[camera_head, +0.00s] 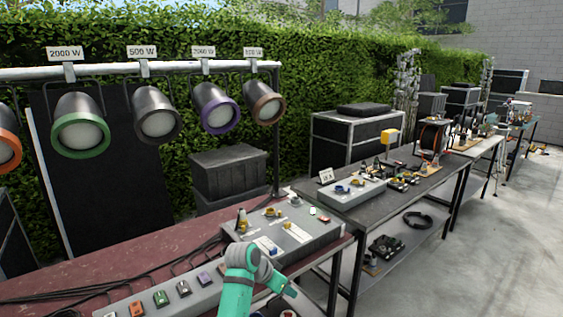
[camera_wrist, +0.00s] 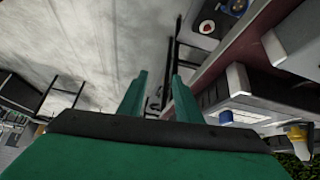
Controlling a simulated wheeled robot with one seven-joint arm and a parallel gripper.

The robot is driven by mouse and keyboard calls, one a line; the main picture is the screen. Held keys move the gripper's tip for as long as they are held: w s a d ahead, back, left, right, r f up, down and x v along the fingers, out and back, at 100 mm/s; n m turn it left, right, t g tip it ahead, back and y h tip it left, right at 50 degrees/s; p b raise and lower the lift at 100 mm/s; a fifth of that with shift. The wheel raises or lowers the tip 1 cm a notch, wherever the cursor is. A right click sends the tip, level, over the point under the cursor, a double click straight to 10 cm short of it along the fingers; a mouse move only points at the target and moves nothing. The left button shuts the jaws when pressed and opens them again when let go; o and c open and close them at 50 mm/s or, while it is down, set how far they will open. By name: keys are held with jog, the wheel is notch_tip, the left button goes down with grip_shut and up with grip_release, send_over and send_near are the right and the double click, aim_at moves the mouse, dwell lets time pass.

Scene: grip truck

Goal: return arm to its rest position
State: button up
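My teal arm shows at the bottom centre of the head view, bent at a grey joint, in front of the grey control panel (camera_head: 290,232) on the near table. Its far end points down to the right, and the fingers are too small to make out there. In the wrist view my gripper (camera_wrist: 159,76) shows two teal fingers standing apart with nothing between them. The wrist view is tilted and looks past table edges to the concrete floor (camera_wrist: 90,35).
A reddish table (camera_head: 90,287) with cables and a grey switch strip (camera_head: 172,296) lies at left. Lamps hang from a rail (camera_head: 150,67) above it. A dark table (camera_head: 415,181) with another switch box (camera_head: 345,192) stands to the right. Concrete floor (camera_head: 490,250) is open at far right.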

jog(key=s+d+f+n+t, duration=0.3)
jog(key=s+d+f, duration=0.2)
jog(key=s+f, duration=0.5)
jog(key=s+d+f+n+t, duration=0.25)
jog(key=s+d+f, duration=0.35)
jog(key=f, duration=0.6)
jog(key=s+a+f+n+t+y, duration=0.1)
jog(key=s+a+n+y, duration=0.15)
jog(key=s, duration=0.75)
jog(key=s+a+f+n+t+y, duration=0.1)
jog(key=s+a+n, duration=0.15)
jog(key=s, duration=0.75)
jog(key=s+a+r+t+y, duration=0.1)
jog(key=s+a+r, duration=0.2)
jog(key=s+r, duration=0.5)
jog(key=s+a+r+m+t, duration=0.1)
jog(key=s+a+r, duration=0.3)
jog(key=s+r, duration=0.5)
jog(key=s+t, duration=0.1)
jog(key=s, duration=0.3)
jog(key=shift+s+a+y, duration=0.15)
jog(key=shift+s+y, duration=0.15)
jog(key=shift+y, duration=0.05)
jog(key=shift+m, duration=0.25)
